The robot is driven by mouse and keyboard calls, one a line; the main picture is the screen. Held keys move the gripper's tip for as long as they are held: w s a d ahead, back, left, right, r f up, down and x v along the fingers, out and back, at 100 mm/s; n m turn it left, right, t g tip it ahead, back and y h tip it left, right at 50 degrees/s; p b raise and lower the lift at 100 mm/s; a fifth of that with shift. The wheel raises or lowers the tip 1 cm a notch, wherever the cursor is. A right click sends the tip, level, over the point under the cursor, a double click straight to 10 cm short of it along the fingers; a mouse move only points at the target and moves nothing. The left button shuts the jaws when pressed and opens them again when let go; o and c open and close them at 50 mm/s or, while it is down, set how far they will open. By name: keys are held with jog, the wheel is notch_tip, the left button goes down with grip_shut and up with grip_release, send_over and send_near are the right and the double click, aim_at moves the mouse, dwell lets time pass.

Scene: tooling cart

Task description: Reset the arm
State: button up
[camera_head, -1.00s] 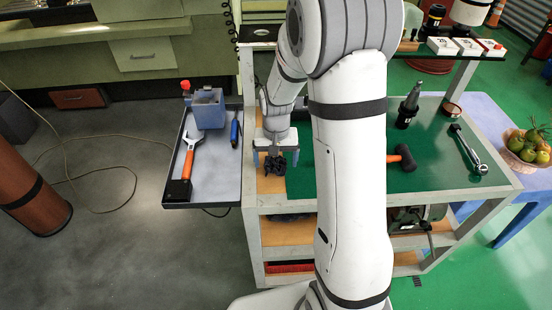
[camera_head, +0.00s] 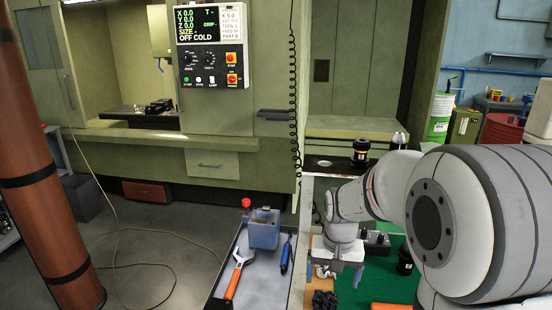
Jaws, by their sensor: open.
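My gripper (camera_head: 335,272) hangs over the left part of the tooling cart, fingers pointing down. Its two blue-grey fingers are apart and I see nothing held between them. A small dark lumpy object (camera_head: 323,300) lies on the orange-brown strip of the cart, below the gripper and slightly to its left, apart from it. My white arm reaches in from the right and hides much of the cart's green top.
A grey side tray (camera_head: 262,283) holds a blue-grey box (camera_head: 264,230), an orange-handled wrench (camera_head: 237,272) and a blue tool (camera_head: 286,256). A machine with a control panel (camera_head: 212,45) stands behind. A brown pillar (camera_head: 40,170) is at left, with open floor between.

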jog(key=s+r+n+t, duration=0.1)
jog(key=s+r, duration=0.2)
jog(key=s, duration=0.5)
jog(key=s+r+n+t, duration=0.1)
jog(key=s+r, duration=0.2)
jog(key=s, duration=0.6)
jog(key=shift+r+t, duration=0.3)
jog(key=shift+r, duration=0.1)
jog(key=shift+d, duration=0.1)
